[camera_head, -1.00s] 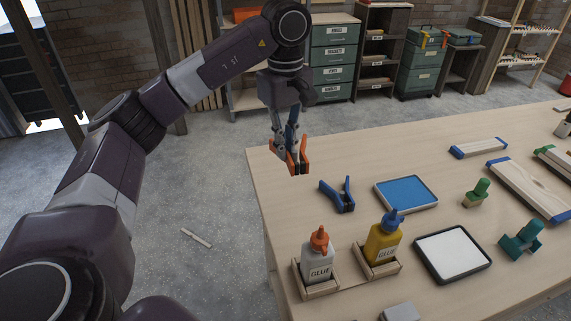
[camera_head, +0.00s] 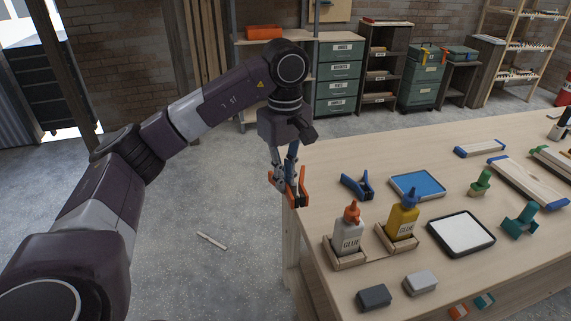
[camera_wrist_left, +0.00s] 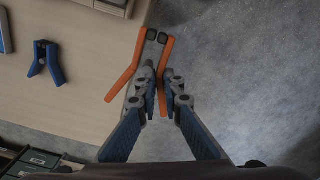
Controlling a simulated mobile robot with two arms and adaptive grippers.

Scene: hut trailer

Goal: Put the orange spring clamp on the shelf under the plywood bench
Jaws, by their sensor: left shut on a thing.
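My left gripper (camera_head: 287,172) is shut on the orange spring clamp (camera_head: 302,189) at the left edge of the plywood bench (camera_head: 330,158). The clamp hangs beside or just over the bench edge; the head view does not show which. My right gripper is not in view.
A blue spring clamp (camera_head: 357,185) lies on the bench near the held clamp. Two glue bottles in wooden holders, a white one (camera_head: 349,232) and a yellow one (camera_head: 403,217), stand nearer. A wooden piece (camera_head: 212,241) lies on the floor. The floor left of the bench is otherwise clear.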

